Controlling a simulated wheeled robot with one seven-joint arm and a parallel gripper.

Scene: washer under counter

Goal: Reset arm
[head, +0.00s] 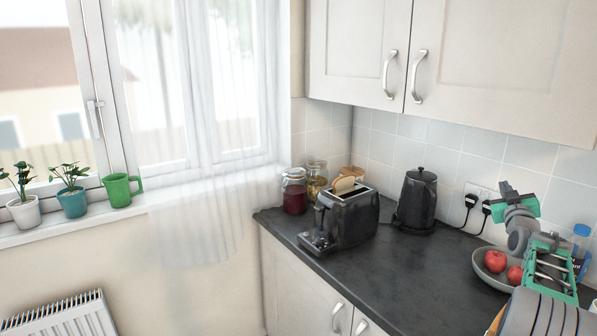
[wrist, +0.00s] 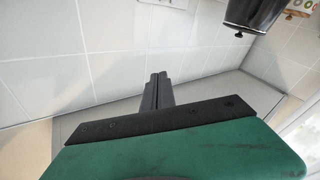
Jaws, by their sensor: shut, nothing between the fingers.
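My gripper (head: 506,188) is raised above the counter at the right of the head view, in front of the tiled wall. In the wrist view, its two dark fingers (wrist: 157,88) are together, with nothing between them. My arm rises from the lower right corner, partly in front of the grey bowl (head: 481,270) with red apples (head: 495,261). The gripper looks apart from the wall, the sockets and the bowl.
A black kettle (head: 416,203) and a toaster (head: 349,220) with bread stand left of the gripper on the dark counter (head: 405,275). Plugs (head: 470,200) sit in the wall. A blue-capped bottle (head: 581,243) is behind my arm. Cupboards (head: 490,60) hang above.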

